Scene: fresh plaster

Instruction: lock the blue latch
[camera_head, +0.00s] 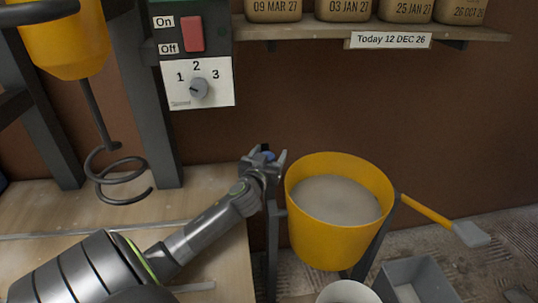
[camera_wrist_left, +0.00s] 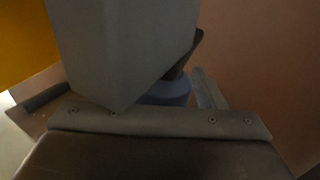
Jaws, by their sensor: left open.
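The blue latch (camera_head: 268,155) shows as a small patch of blue at my left gripper, just left of the yellow bucket (camera_head: 320,235). In the left wrist view a blue round part (camera_wrist_left: 168,92) with a dark piece above it sits between the fingers, partly hidden by a grey block (camera_wrist_left: 120,45). My left gripper (camera_head: 265,157) is open around the latch; I cannot tell whether the fingers touch it. It also shows in the left wrist view (camera_wrist_left: 135,92). The bucket holds beige plaster. My right gripper is not in view.
A mixer with a yellow body (camera_head: 68,40) and a spiral whisk (camera_head: 122,180) stands left over a wooden bench (camera_head: 40,215). A control panel (camera_head: 197,82) is behind. A trowel (camera_head: 470,233) rests at right. A grey bin (camera_head: 420,275) and white bucket (camera_head: 348,291) stand below.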

